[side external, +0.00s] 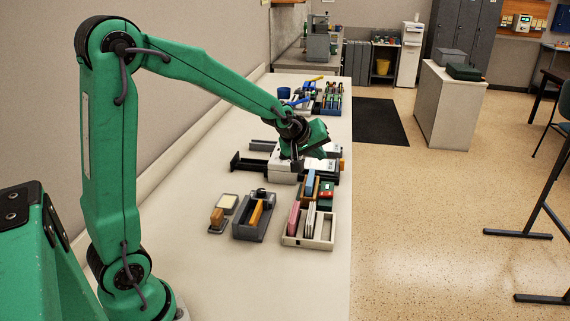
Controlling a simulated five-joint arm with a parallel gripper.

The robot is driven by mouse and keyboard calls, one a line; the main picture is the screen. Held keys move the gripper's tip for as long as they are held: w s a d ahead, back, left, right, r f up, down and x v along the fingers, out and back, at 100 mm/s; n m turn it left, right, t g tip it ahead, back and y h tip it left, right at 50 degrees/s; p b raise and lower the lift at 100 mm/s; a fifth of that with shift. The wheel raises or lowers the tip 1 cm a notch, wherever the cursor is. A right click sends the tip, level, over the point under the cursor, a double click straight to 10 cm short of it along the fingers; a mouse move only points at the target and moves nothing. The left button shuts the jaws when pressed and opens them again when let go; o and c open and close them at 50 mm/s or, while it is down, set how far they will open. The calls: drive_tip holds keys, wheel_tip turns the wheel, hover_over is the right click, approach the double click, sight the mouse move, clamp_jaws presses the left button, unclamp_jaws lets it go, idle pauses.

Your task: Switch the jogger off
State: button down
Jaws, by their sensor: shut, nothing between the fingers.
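A low white machine with dark bars reaching out to its left and right, which looks like the jogger (284,178), sits on the long bench below my gripper. My gripper (297,160) is shut with nothing in it. It points down at the top of the white machine and overlaps it in the picture. I cannot tell whether the fingertips touch it. My wrist hides part of the machine's top and right side, and no switch can be made out.
In front are a cream tray (319,243) with upright pieces, a grey tray (247,232) with an orange-brown piece, and a small pad (227,203). Behind are a blue cup (284,93) and racks of small items (332,104). The near bench (240,285) is clear.

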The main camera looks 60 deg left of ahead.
sight(327, 195)
drive_tip(key=w+a+f+n+t, duration=0.1)
drive_tip(key=w+a+f+n, duration=0.2)
drive_tip(key=w+f, duration=0.2)
drive_tip(key=shift+w+a+y, duration=0.3)
drive_tip(key=shift+w+a, duration=0.1)
drive_tip(key=shift+w, duration=0.05)
drive_tip(key=shift+f, duration=0.15)
drive_tip(key=shift+w+d+f, duration=0.15)
drive_tip(key=shift+d+f, duration=0.05)
drive_tip(key=shift+f, duration=1.2)
drive_tip(key=shift+w+d+f, duration=0.15)
drive_tip(key=shift+w+f, duration=0.05)
drive_tip(key=shift+f, duration=1.2)
drive_tip(key=shift+w+d+f, duration=0.15)
drive_tip(key=shift+d+f, duration=0.05)
drive_tip(key=shift+f, duration=1.2)
drive_tip(key=shift+w+f, duration=0.1)
drive_tip(key=shift+f, duration=0.7)
drive_tip(key=shift+r, duration=0.2)
drive_tip(key=shift+a+r, duration=0.15)
drive_tip(key=shift+r, duration=0.45)
drive_tip(key=shift+r, duration=0.1)
idle(0.3)
